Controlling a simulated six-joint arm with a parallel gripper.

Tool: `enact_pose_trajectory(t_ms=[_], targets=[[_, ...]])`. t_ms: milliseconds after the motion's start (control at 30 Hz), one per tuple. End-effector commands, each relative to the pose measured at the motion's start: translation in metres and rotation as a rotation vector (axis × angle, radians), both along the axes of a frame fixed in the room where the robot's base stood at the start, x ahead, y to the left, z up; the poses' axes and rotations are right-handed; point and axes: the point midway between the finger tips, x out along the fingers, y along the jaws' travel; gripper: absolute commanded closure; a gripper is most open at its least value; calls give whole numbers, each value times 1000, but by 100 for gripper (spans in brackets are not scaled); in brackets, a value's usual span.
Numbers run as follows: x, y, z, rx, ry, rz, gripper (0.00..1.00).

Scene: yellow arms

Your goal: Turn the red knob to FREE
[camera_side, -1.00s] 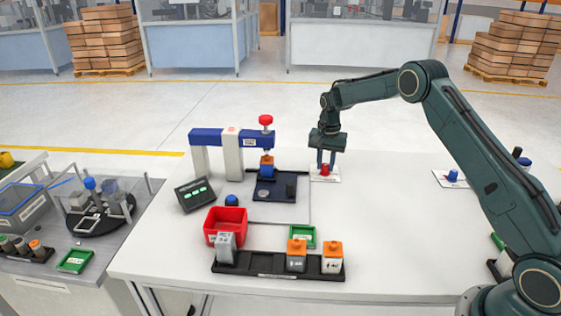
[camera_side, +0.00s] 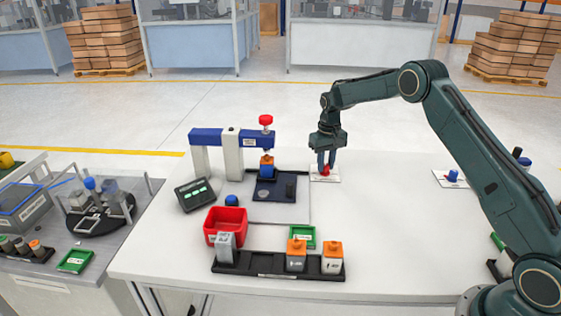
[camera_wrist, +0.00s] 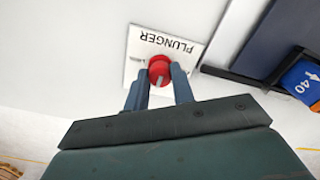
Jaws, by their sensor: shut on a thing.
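The red knob (camera_side: 325,170) stands on a white plate (camera_side: 325,179) on the table, to the right of the press. In the wrist view the knob (camera_wrist: 160,70) has a pale pointer mark on its top, and the plate (camera_wrist: 185,37) reads "PLUNGER", seen upside down. A smaller word on the plate is too small to read fully, and part of the plate is hidden. My gripper (camera_side: 326,168) points down with its two fingers shut on the knob, one on each side. The fingers also show in the wrist view (camera_wrist: 160,77).
The press with a blue arm (camera_side: 205,136) and red top knob (camera_side: 266,120) stands to the left. A dark blue fixture (camera_side: 262,193) lies close by. A red bin (camera_side: 226,222) and a black rack (camera_side: 275,264) are nearer the front. A blue knob (camera_side: 452,175) sits on the right.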

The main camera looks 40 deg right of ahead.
Motion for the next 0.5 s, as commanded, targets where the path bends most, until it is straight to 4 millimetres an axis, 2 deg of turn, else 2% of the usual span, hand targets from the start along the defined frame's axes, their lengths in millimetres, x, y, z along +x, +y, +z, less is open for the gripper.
enact_pose_trajectory(t_ms=[500], targets=[[0,-1,1,0,-1,489,98]])
